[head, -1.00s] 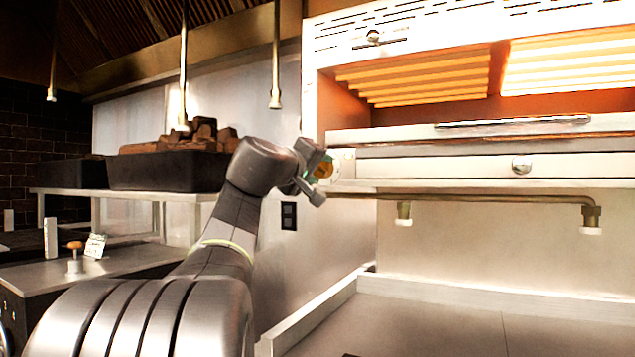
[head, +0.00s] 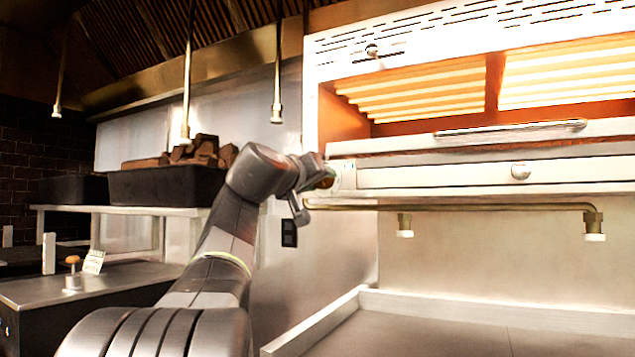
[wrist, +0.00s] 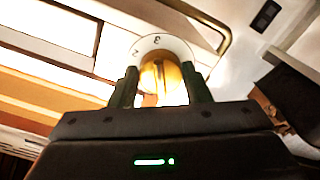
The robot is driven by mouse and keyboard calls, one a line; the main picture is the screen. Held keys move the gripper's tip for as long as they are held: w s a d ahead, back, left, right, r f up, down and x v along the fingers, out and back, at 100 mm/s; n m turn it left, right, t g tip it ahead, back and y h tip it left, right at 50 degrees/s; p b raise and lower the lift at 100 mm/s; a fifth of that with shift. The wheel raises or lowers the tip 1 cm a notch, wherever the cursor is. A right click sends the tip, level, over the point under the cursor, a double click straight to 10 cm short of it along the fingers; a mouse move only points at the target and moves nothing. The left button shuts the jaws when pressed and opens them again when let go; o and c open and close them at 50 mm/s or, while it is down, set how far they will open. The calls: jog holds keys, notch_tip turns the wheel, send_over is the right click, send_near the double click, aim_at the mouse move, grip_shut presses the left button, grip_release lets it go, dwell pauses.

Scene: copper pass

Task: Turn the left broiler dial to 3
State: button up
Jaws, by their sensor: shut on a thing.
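The broiler (head: 440,175) fills the upper right of the head view, its heating bars glowing orange. A brass-yellow knob (wrist: 165,82) stands out from the plate. My gripper (wrist: 160,74) has one dark finger on each side of the knob and is shut on it. In the head view my gripper (head: 328,178) is at the broiler's lower left corner and mostly hides the dial. The knob's exact setting cannot be read.
Another round knob (head: 521,171) is on the broiler front to the right. A pipe (head: 470,206) runs below the broiler. A dark bin (head: 165,186) of brown blocks stands on a shelf at left. The steel counter (head: 440,335) below is clear.

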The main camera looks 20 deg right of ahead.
jog(key=o, duration=1)
jog(key=v, duration=1.3)
jog(key=shift+s+a, duration=0.25)
jog(key=shift+a, duration=0.05)
jog(key=x, duration=1.4)
jog(key=shift+s, duration=0.1)
